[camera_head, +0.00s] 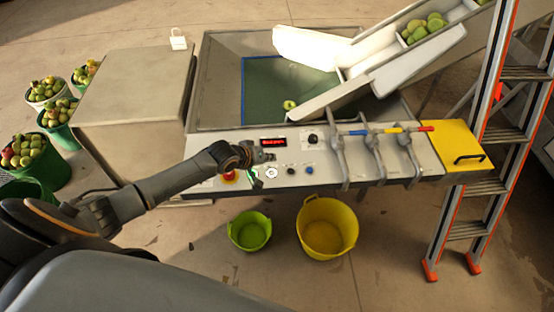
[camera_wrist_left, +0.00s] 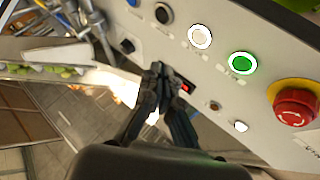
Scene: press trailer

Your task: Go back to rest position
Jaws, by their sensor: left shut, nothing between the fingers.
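My left gripper (camera_head: 262,156) is over the grey control panel (camera_head: 380,168), just below its red lit display (camera_head: 273,142). In the left wrist view the left gripper (camera_wrist_left: 158,72) is shut and empty, with its fingertips together in front of the panel. A lit green button (camera_wrist_left: 242,63), a lit white button (camera_wrist_left: 200,36) and a red emergency stop on a yellow base (camera_wrist_left: 296,103) show in that view. I cannot tell whether the fingertips touch the panel. My right gripper is not in view.
Levers (camera_head: 371,145) with coloured handles stand on the panel's right half. A green tub (camera_head: 250,231) and a yellow tub (camera_head: 327,228) stand on the floor below. A ladder (camera_head: 490,140) is at the right. Buckets of apples (camera_head: 24,152) are at the left.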

